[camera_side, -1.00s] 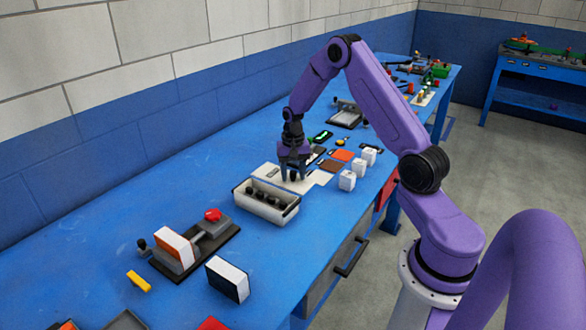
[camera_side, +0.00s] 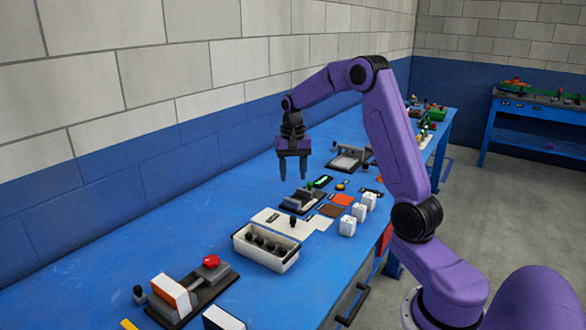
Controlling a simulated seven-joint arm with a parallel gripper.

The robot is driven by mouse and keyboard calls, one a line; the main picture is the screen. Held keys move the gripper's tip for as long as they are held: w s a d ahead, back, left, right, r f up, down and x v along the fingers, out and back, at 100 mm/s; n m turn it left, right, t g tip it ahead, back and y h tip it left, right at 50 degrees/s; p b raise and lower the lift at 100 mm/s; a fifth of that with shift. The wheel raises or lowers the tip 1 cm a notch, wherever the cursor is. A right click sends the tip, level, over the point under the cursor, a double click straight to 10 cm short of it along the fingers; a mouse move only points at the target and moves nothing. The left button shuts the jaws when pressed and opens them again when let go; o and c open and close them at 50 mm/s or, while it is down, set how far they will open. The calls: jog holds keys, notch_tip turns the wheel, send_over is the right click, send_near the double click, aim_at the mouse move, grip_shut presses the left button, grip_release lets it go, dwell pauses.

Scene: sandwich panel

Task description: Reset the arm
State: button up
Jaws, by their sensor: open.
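My gripper (camera_side: 293,178) hangs above the blue table (camera_side: 215,205), fingers pointing down. Its two dark fingers are apart and nothing shows between them. In the picture it is above and behind a white board (camera_side: 275,219) on which a small dark knob-like piece (camera_side: 293,221) stands upright. A white bin (camera_side: 266,261) with several dark pieces in it is in front of the board.
Several white blocks (camera_side: 347,226) stand along the table's right edge beside brown and orange squares (camera_side: 342,200). A fixture with a red button (camera_side: 211,261) and an orange-and-white block (camera_side: 174,293) are at the lower left. The left-middle table is bare.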

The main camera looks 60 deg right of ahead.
jog(key=shift+r, duration=0.55)
jog(key=s+a+r+n, duration=0.1)
jog(key=s+a+n, duration=0.4)
jog(key=a, duration=0.6)
jog(key=s+a+r+n, duration=0.1)
jog(key=s+a+n, duration=0.4)
jog(key=a, duration=0.6)
jog(key=s+a+f+n, duration=0.1)
jog(key=s+n, duration=0.4)
jog(key=s, duration=0.6)
jog(key=s+a+f+n, duration=0.1)
jog(key=s+a+n, duration=0.2)
jog(key=s+n, duration=0.3)
jog(key=s, duration=0.5)
jog(key=shift+a+f+n, duration=0.15)
jog(key=shift+a+n, duration=0.15)
jog(key=shift+a, duration=0.1)
